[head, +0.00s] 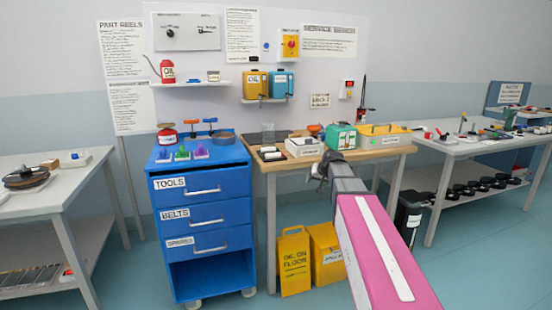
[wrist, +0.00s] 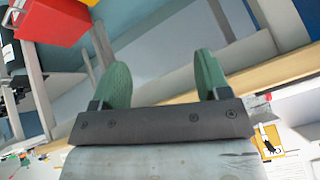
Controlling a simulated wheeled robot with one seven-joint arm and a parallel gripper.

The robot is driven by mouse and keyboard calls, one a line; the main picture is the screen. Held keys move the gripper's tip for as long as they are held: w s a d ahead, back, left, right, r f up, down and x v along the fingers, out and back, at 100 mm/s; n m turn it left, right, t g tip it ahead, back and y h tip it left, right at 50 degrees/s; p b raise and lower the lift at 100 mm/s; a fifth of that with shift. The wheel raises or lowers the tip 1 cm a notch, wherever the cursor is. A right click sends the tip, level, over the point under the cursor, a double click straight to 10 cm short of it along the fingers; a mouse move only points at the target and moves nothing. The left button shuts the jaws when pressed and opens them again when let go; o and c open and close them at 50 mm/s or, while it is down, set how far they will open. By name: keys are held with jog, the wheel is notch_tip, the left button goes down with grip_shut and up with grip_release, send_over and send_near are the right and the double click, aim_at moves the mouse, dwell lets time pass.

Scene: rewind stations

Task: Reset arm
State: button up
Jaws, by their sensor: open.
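My arm reaches forward from the lower right of the head view, with a pink link and a grey wrist. My gripper (wrist: 160,80) shows in the wrist view with two green fingers spread wide apart and nothing between them. In the head view its dark end is in front of the wooden bench (head: 395,151), near the bench's front edge; the fingertips are hard to make out there. The wrist view is tilted and shows a wooden edge (wrist: 275,72) behind the fingers.
A blue drawer cart (head: 200,225) stands left of the bench. Yellow containers (head: 294,262) and a dark bin (head: 410,218) stand below. A teal box (head: 340,136) sits on the bench near my arm. Grey tables flank both sides. Open floor shows in front.

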jog(key=s+f+g+h, duration=0.1)
jog(key=s+f+g, duration=0.2)
jog(key=s+f, duration=0.8)
jog(key=s+f+g+h, duration=0.1)
jog(key=s+f+g, duration=0.3)
jog(key=s+f, duration=0.8)
jog(key=s+d, duration=0.1)
jog(key=s, duration=0.5)
jog(key=shift+s+n+h, duration=0.3)
jog(key=shift+n+h, duration=0.1)
jog(key=shift+f, duration=0.1)
